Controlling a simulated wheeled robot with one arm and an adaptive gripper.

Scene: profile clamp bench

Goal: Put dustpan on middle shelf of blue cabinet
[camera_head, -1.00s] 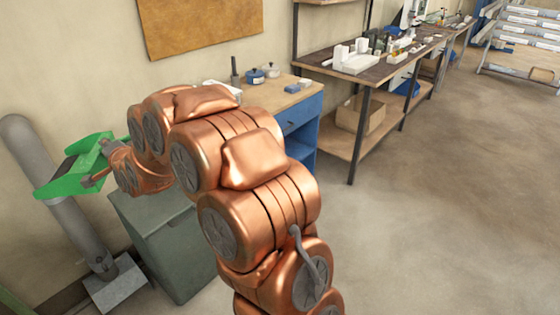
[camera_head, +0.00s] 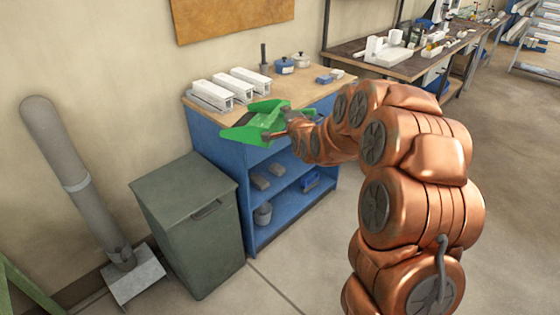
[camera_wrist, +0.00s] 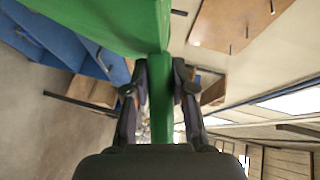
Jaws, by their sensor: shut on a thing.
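The green dustpan (camera_head: 250,132) is in my gripper (camera_head: 290,124), out in front of the blue cabinet's upper part. In the wrist view my gripper (camera_wrist: 160,80) is shut on the dustpan's green handle (camera_wrist: 161,115), and the pan (camera_wrist: 100,20) spreads across the top left. The blue cabinet (camera_head: 213,133) has a wooden top and an open front with blue shelves.
A grey-green bin (camera_head: 185,220) stands close to the cabinet's left. A grey pipe (camera_head: 75,180) leans at the wall. A workbench (camera_head: 350,53) stands at the right; the floor in front is open.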

